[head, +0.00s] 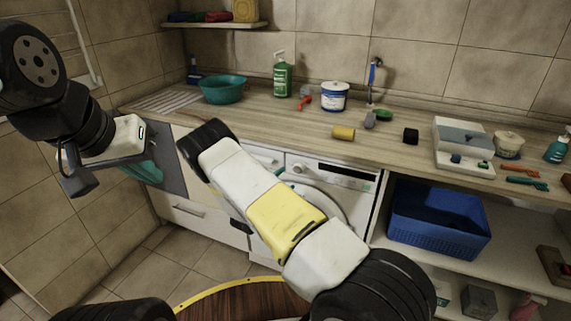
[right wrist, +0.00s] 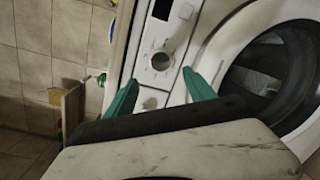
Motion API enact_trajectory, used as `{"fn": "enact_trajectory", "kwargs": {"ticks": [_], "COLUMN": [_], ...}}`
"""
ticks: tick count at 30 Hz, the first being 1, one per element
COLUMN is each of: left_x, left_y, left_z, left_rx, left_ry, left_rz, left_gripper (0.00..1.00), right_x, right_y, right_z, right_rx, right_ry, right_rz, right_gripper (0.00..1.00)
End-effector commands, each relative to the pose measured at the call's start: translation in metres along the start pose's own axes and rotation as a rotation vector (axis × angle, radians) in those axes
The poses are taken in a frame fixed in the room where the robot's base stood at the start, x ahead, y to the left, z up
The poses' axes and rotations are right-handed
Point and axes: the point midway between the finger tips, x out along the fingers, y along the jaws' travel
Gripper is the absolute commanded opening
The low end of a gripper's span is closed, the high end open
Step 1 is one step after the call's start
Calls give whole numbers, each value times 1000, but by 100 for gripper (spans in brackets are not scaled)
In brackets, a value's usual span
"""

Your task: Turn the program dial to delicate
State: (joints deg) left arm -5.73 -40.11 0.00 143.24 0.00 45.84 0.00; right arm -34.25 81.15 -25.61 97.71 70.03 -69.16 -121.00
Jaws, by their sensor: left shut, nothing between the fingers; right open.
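The washing machine (head: 361,184) stands under the counter. Its program dial (head: 298,169) is a small round knob on the front panel, left of a dark display strip. In the right wrist view the dial (right wrist: 161,61) is a grey knob just beyond my right gripper (right wrist: 160,77). That gripper is open, its green fingertips apart on either side of the dial's line and not visibly touching it. The dial's setting and labels are too small to read. My left gripper (head: 144,171) is shut and empty at the left, far from the dial.
The round door (right wrist: 275,78) is right of the dial. A blue basin (head: 438,222) sits on the shelf right of the machine. The counter above holds a teal bowl (head: 222,89), a green bottle (head: 282,78), a white tub (head: 334,98) and a yellow object (head: 343,132).

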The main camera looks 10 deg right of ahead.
Motion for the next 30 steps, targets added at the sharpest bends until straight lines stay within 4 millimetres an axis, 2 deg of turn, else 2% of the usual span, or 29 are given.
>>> {"fn": "enact_trajectory", "kwargs": {"ticks": [5, 15, 19, 30], "left_x": [0, 0, 0, 0], "left_y": [0, 0, 0, 0], "left_z": [0, 0, 0, 0], "left_rx": [0, 0, 0, 0], "left_ry": [0, 0, 0, 0], "left_rz": [0, 0, 0, 0], "left_gripper": [0, 0, 0, 0], "right_x": [2, 53, 68, 75], "right_y": [-6, -4, -4, -3], "right_z": [2, 3, 3, 3], "right_rx": [-59, -57, -57, -57], "right_ry": [-29, -28, -27, -25], "right_rz": [34, 32, 32, 32], "right_gripper": [63, 63, 63, 63]}}
